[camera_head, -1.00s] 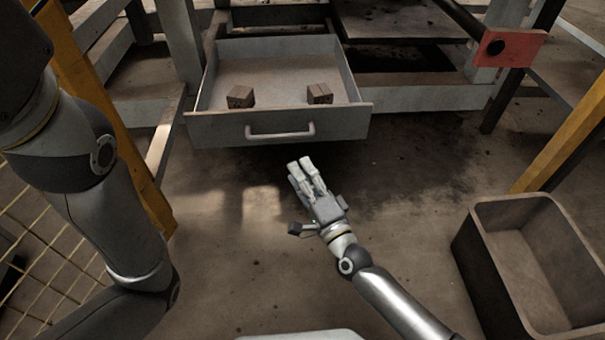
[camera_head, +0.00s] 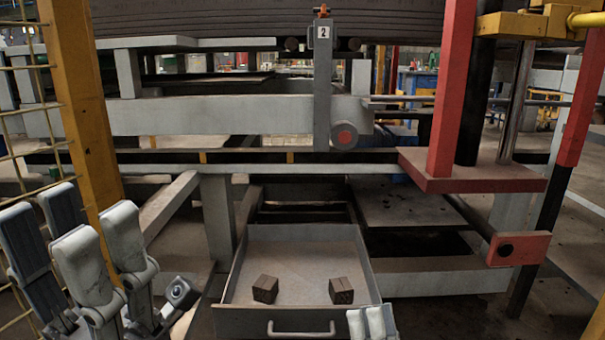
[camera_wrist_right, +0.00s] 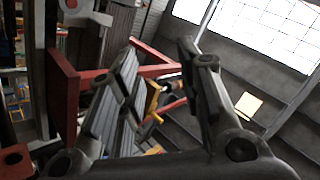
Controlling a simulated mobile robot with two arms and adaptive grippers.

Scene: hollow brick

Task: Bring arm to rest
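My left gripper (camera_head: 85,225) stands large at the lower left of the head view. Its fingers point up and are spread apart, with nothing between them. My right gripper (camera_head: 370,322) shows only by its fingertips at the bottom edge of the head view, in front of the drawer's right corner. In the right wrist view my right gripper (camera_wrist_right: 160,52) has a clear gap between its fingers and holds nothing.
An open grey drawer (camera_head: 237,280) holds two brown bricks, one left (camera_head: 265,289) and one right (camera_head: 341,290). A yellow post (camera_head: 85,130) rises behind my left gripper. A red bracket (camera_head: 470,172) and a red block (camera_head: 518,248) stick out at the right.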

